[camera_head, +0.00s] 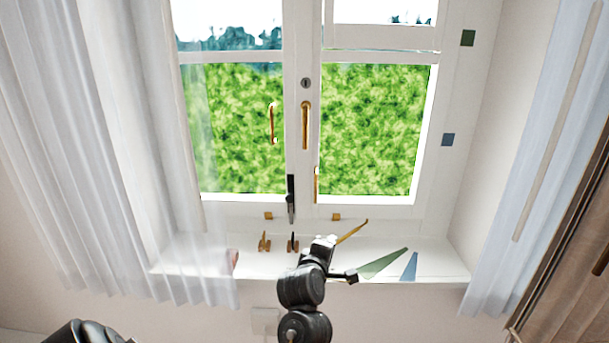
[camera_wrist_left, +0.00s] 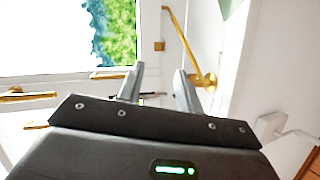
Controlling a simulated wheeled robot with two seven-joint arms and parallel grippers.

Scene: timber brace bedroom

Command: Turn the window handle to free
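The brass window handle (camera_head: 305,125) hangs straight down on the centre post of the closed-looking window. A round dark fitting (camera_head: 306,83) sits above it. A second slim brass handle shape (camera_head: 273,123) shows against the left pane; I cannot tell if it is a reflection. My left gripper (camera_head: 325,245) is low over the sill, well below the handle. In the left wrist view its fingers (camera_wrist_left: 158,84) are apart with nothing held. A brass stay (camera_wrist_left: 186,42) stands beyond the fingers, and brass bars (camera_wrist_left: 28,96) lie at left. My right gripper is not in view.
The white sill (camera_head: 435,265) carries brass pegs (camera_head: 264,242), a green wedge (camera_head: 385,262) and a blue wedge (camera_head: 409,267). A black lever (camera_head: 291,198) is low on the centre post. Sheer curtains hang left (camera_head: 75,150) and right (camera_head: 540,120).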

